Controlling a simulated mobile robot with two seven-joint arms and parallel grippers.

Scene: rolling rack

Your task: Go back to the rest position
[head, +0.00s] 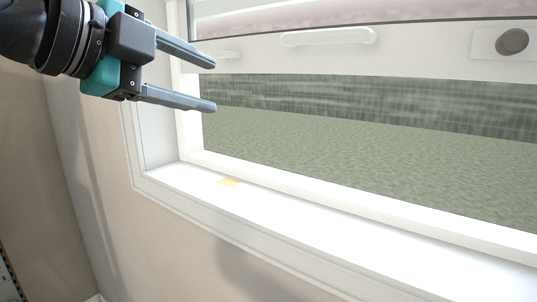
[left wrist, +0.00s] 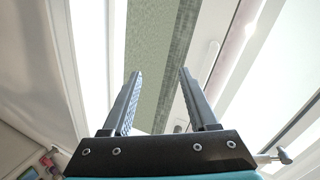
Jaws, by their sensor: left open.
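My left gripper (head: 208,84) comes in at the upper left of the head view, in front of the left side of a white-framed window. Its two dark fingers are apart with nothing between them. In the left wrist view the same open fingers (left wrist: 158,75) point toward the window opening and hold nothing. The raised window sash (head: 420,62) has a white handle (head: 330,37) on its lower rail, to the right of the gripper and apart from it. My right gripper is in neither view.
A round grey knob (head: 512,42) sits on the sash at the upper right. A beige wall (head: 180,240) lies below. Small coloured items (left wrist: 45,165) show at the lower left of the wrist view.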

